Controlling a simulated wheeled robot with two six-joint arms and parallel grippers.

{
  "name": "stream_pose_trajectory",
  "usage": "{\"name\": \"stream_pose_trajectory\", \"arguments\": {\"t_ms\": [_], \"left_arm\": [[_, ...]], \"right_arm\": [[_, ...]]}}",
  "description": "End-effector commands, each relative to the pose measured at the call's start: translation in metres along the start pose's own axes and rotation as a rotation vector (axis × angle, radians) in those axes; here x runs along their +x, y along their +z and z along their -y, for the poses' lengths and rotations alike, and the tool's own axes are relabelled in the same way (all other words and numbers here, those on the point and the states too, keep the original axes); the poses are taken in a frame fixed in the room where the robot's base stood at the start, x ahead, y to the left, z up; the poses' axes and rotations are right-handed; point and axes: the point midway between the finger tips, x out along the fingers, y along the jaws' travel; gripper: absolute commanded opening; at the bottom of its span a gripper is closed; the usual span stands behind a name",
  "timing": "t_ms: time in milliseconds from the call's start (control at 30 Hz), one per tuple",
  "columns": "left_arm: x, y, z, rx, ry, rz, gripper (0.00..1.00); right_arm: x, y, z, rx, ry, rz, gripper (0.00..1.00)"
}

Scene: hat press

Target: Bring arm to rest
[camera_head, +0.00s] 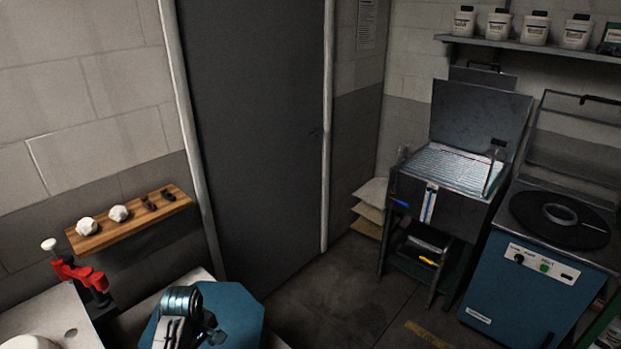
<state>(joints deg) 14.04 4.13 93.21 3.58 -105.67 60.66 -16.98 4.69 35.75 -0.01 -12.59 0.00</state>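Neither of my grippers can be made out in the head view, and no arm is clearly seen. A ribbed metal cylinder on a grey fitting (180,305) shows at the bottom edge, over a blue angular block (235,308). I cannot tell what this metal piece belongs to, as its lower part is cut off by the frame.
A wooden shelf (135,222) on the left wall holds white lumps and dark pieces. A red fixture with a white knob (78,272) stands below it on a pale top. The floor (340,290) before the grey door (255,130) is clear.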

Motion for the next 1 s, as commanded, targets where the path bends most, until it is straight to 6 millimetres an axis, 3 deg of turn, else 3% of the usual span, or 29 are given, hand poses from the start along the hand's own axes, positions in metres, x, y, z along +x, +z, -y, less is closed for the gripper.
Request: {"name": "stream_pose_trajectory", "arguments": {"t_ms": [267, 467, 700, 1000], "left_arm": [[0.010, 0.020, 0.040, 0.165, 0.025, -0.038, 0.55], [0.012, 0.044, 0.087, 0.361, 0.047, -0.087, 0.55], [-0.009, 0.086, 0.161, 0.709, 0.076, -0.182, 0.55], [-0.039, 0.115, 0.208, 0.958, 0.084, -0.255, 0.55]], "right_arm": [[0.000, 0.002, 0.011, 0.005, -0.012, 0.002, 0.52], [0.000, 0.004, 0.006, 0.002, -0.006, 0.006, 0.52], [0.000, 0.007, -0.003, -0.002, 0.003, 0.010, 0.52], [0.000, 0.007, -0.003, -0.002, 0.003, 0.010, 0.52]]}}
